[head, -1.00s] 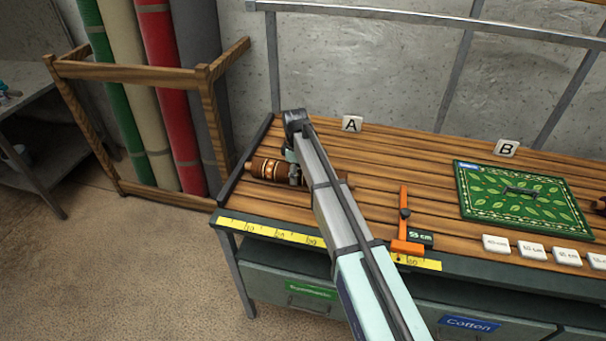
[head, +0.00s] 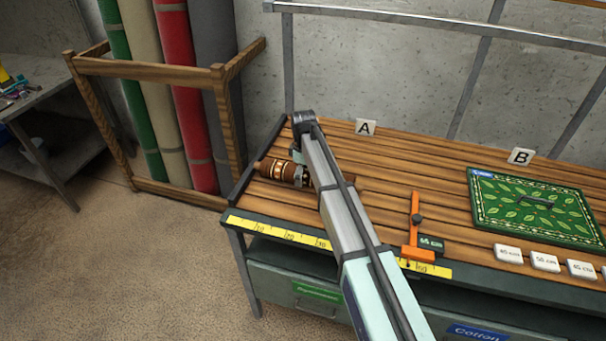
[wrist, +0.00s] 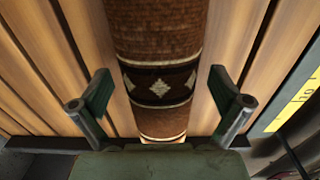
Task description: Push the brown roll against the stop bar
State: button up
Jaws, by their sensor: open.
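The brown roll (head: 284,172) lies at the left end of the slatted table, with a cream-patterned band; my arm hides part of it. Its left end is close to the dark bar (head: 257,162) along the table's left edge; I take this as the stop bar, and I cannot tell whether they touch. My gripper (head: 298,156) is over the roll. In the wrist view my gripper (wrist: 160,82) is open, its fingers on either side of the roll (wrist: 158,35), with gaps visible. The roll's near end disappears behind the palm.
A green leaf-patterned rug (head: 530,208) and white size tiles (head: 545,262) lie farther right. A wooden rack (head: 150,68) with upright rolls stands left of the table.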

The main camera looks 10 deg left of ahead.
notch_tip(320, 180, up, 12)
jog(key=shift+r, duration=0.1)
dwell(0.5)
dwell(0.4)
